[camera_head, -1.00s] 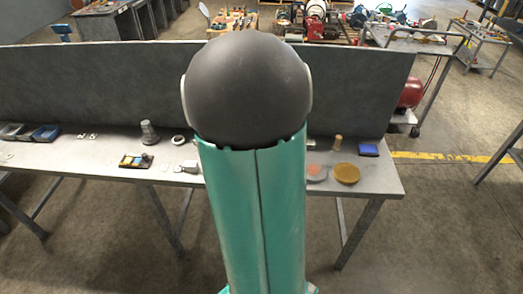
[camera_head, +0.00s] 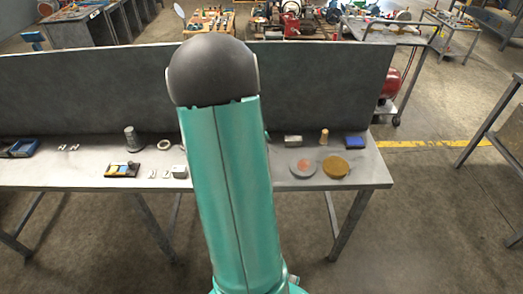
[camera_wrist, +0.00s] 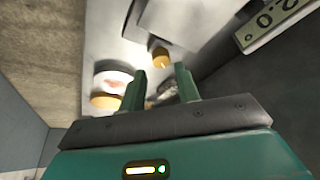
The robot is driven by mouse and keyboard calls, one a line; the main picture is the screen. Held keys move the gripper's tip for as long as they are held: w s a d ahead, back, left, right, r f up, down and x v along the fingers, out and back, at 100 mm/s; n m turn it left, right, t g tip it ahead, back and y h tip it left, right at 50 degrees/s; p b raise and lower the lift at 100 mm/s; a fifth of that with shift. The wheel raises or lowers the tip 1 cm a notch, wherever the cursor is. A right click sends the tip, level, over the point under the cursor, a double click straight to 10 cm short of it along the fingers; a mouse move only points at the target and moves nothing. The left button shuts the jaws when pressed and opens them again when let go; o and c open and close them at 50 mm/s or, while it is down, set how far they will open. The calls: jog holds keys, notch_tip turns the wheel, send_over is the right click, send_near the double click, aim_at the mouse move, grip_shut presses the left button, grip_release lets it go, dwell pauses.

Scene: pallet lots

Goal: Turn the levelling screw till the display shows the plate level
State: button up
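My gripper (camera_wrist: 162,76) shows in the wrist view, its two green fingers apart with a gap between them. A small brass-coloured knob (camera_wrist: 160,57) lies beyond the fingertips, apart from them; I cannot tell whether it is the levelling screw. A pale display (camera_wrist: 276,22) with large dark digits is at the top right of the wrist view, tilted and cut off, so I cannot read it in full. A bright pale surface (camera_wrist: 104,38) lies behind the knob; I cannot tell which part is the plate. In the head view my arm hides the bench's middle, and my gripper is not visible.
The bench (camera_head: 60,176) has a tall back panel (camera_head: 80,95). To the right stand a blue box (camera_head: 355,142), a wooden peg (camera_head: 324,136), a grey disc (camera_head: 303,169) and a brass disc (camera_head: 336,166). A stepped grey piece (camera_head: 131,138) and a small tray (camera_head: 122,170) are left.

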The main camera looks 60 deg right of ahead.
jog(key=shift+x, duration=1.85)
jog(key=shift+w, duration=0.1)
jog(key=shift+c, duration=0.2)
grip_shut()
jog(key=shift+n, duration=0.3)
